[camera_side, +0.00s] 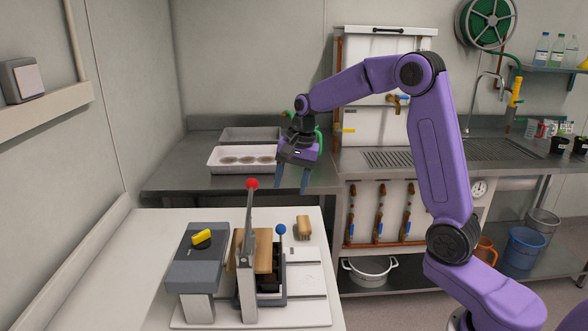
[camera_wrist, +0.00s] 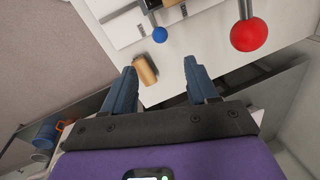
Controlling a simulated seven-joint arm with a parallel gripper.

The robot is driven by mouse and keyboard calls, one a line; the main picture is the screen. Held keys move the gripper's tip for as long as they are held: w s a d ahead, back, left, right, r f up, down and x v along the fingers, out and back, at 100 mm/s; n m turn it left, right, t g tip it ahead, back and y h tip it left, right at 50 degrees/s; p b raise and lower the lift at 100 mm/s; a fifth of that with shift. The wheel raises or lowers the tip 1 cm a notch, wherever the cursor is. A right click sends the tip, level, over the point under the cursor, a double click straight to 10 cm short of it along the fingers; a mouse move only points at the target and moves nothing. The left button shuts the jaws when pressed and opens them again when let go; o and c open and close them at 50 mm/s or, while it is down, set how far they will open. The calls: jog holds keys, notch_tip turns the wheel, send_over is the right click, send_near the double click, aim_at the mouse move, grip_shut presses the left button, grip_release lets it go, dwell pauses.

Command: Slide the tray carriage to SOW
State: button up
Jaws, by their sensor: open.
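A bench device stands on a white base plate (camera_side: 305,312) in the side view. It has a tall metal lever with a red ball (camera_side: 252,184), a shorter lever with a blue ball (camera_side: 281,229), a tan block (camera_side: 262,250) and a dark part low between them. I cannot tell which part is the tray carriage, and no SOW mark is readable. My gripper (camera_side: 291,188) is open and empty, pointing down above the far side of the device. In the wrist view my gripper (camera_wrist: 163,85) shows both fingers apart, with the blue ball (camera_wrist: 159,34) and red ball (camera_wrist: 249,35) beyond them.
A small tan piece (camera_side: 303,227) lies behind the device; in the wrist view it (camera_wrist: 145,70) appears between the fingers, below them. A grey block (camera_side: 197,265) with a yellow knob (camera_side: 203,236) stands left. A white tray (camera_side: 214,168) sits on the steel counter behind.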

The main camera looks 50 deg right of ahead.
jog(key=shift+s+d+r, duration=0.1)
jog(key=shift+s+r, duration=0.05)
jog(key=shift+r, duration=0.75)
jog(key=shift+s+d+r, duration=0.1)
jog(key=shift+s+r, duration=0.05)
jog(key=shift+r, duration=0.7)
jog(key=c, duration=0.3)
jog(key=f, duration=0.1)
jog(key=s+d+f+g+y, duration=0.1)
jog(key=shift+d+f+m, duration=0.2)
jog(key=shift+f+m, duration=0.2)
grip_shut()
jog(key=s+d+f+m+t+y, duration=0.6)
jog(key=d+f+m+t+y, duration=0.2)
jog(key=d+f+m+y, duration=0.4)
jog(key=shift+m+h, duration=0.4)
jog(key=shift+h, duration=0.2)
jog(key=x, duration=1.4)
jog(key=shift+a+f, duration=0.1)
jog(key=shift+f, duration=0.1)
